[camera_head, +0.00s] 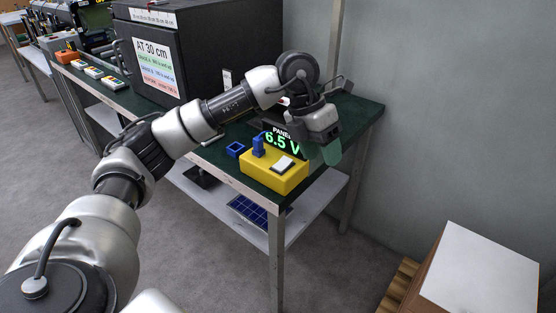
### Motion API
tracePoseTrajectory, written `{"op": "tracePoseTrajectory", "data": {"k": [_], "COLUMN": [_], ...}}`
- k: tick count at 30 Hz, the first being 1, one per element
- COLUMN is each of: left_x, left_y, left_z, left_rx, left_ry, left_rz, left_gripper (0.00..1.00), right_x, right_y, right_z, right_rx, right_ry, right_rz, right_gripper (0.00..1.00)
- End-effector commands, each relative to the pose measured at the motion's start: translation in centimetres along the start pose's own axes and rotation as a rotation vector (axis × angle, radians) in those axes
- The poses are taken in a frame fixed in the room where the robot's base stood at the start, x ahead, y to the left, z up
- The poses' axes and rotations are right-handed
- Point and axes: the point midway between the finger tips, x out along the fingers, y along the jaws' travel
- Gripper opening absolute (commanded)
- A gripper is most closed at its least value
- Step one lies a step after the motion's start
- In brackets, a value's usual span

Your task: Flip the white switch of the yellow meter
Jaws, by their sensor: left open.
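The yellow meter (258,178) sits near the front edge of the green-topped bench. Its white rocker switch (284,164) is on the top face, toward the right, and looks unobstructed. A dark display (283,143) behind the switch reads 6.5 V in green, with its panel lettering partly hidden. My left gripper (324,142) is above and to the right of the meter, pointing down, open and apart from the switch. A greenish fingertip shows below its grey body; the other finger is hard to make out. My right gripper is not in view.
A blue block (258,146) stands at the meter's left, beside a small blue open square (236,149). A large black box (178,62) with an "AT 30 cm" sign stands farther back. A white-topped box (480,270) is at lower right. The grey wall is close behind.

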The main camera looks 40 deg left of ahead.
Motion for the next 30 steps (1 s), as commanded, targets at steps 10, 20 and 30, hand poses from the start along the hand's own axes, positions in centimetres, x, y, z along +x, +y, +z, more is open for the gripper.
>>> {"op": "tracePoseTrajectory", "data": {"k": [10,20,30], "left_x": [-7.5,-4.4,1.2], "left_y": [7.3,8.4,10.4], "left_z": [-2.4,-2.9,-3.7], "left_rx": [-0.199,-0.198,-0.197], "left_ry": [0.104,0.110,0.109], "left_rz": [0.366,0.366,0.365], "left_gripper": [0.55,0.55,0.55], "right_x": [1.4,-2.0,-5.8], "right_y": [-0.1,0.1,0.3], "right_z": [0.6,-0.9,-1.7], "right_rx": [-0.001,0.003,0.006], "right_ry": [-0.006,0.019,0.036], "right_rz": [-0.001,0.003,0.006], "right_gripper": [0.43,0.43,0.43]}}
